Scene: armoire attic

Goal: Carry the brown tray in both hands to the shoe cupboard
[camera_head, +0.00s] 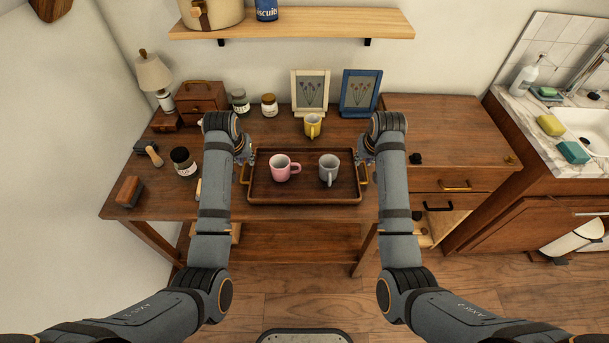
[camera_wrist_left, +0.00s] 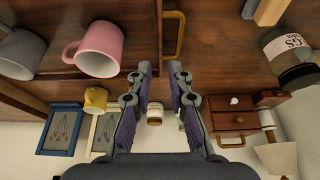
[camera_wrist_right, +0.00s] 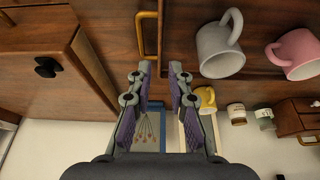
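The brown tray (camera_head: 305,198) lies flat on the wooden desk, with a pink mug (camera_head: 280,168) and a grey mug (camera_head: 329,169) standing on it. It has a brass handle at each end. My left gripper (camera_head: 247,160) is open at the left end; in the left wrist view the left handle (camera_wrist_left: 173,36) lies just beyond its parted fingertips. My right gripper (camera_head: 362,160) is open at the right end; in the right wrist view the right handle (camera_wrist_right: 149,34) lies just beyond its fingertips. Neither gripper holds anything. I cannot tell which furniture is the shoe cupboard.
A yellow mug (camera_head: 313,125) stands just behind the tray, before two picture frames. Jars, a brush (camera_head: 130,191) and a lamp (camera_head: 154,77) are at the left. A low wooden cabinet (camera_head: 450,130) adjoins the desk at the right, its top mostly clear. A sink counter is farther right.

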